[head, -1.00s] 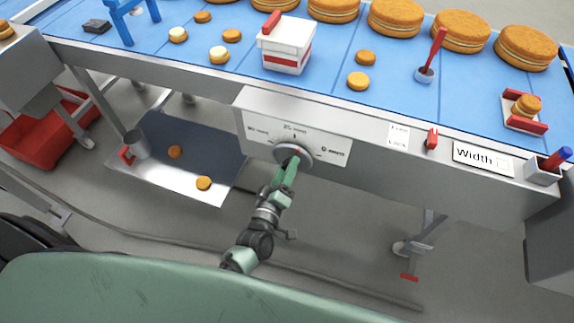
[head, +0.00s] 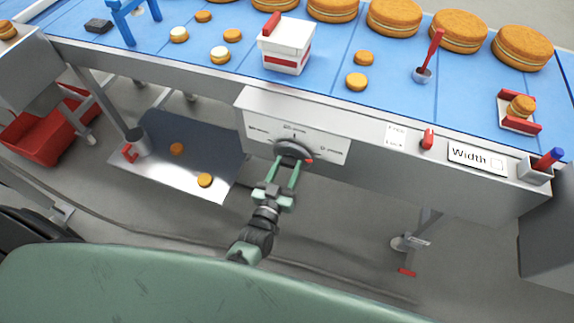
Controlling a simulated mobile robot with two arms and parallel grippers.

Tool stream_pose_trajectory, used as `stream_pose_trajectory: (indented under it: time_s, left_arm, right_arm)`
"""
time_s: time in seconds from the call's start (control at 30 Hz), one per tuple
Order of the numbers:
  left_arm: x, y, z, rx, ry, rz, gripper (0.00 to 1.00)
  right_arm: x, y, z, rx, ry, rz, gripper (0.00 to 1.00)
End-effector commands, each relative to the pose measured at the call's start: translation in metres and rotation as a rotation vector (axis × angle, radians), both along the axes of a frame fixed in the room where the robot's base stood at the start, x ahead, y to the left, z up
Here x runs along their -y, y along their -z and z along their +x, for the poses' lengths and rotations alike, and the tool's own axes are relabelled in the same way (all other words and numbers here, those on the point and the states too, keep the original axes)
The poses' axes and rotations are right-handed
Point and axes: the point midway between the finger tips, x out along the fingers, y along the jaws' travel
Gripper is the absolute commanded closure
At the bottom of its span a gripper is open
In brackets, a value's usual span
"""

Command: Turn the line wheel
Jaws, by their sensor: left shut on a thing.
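The line wheel (head: 293,147) is a dark grey round knob on a pale scale plate (head: 328,151) on the conveyor's front side. A small red mark shows at its lower right edge. My left gripper (head: 288,161) reaches up from below. Its two green fingers are apart, one on each side of the wheel's lower part, and are shut on it. The fingertips hide part of the wheel's lower edge. The small print on the scale is too blurred to read surely. My right gripper is not in view.
Above is a blue conveyor belt (head: 200,75) with round cakes and a white-and-red tub (head: 287,48). A red switch (head: 428,139) and a "Width" label (head: 476,157) sit right of the plate. A metal tray (head: 200,140) lies low at left.

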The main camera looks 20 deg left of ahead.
Motion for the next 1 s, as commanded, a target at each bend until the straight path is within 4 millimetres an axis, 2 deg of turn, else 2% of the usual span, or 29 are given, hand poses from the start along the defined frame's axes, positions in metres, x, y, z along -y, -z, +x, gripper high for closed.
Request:
stream_pose_trajectory:
  time_s: [0.3,0.8,0.83,0.9,1.0]
  left_arm:
    - [0.0008,0.0020,-0.0010,-0.002,0.002,0.106,0.97]
    - [0.0002,0.0023,-0.0011,-0.002,0.002,0.125,0.97]
    - [0.0002,0.0023,-0.0011,-0.002,0.002,0.125,0.51]
    - [0.0002,0.0021,-0.0010,-0.001,0.001,0.124,0.35]
    - [0.0001,0.0015,-0.0007,0.000,0.001,0.123,0.35]
  right_arm:
    - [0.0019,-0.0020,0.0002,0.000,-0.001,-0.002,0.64]
    - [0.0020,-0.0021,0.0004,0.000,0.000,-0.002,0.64]
    - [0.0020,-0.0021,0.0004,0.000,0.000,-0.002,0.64]
    - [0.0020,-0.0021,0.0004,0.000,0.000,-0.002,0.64]
    - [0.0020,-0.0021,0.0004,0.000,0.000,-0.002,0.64]
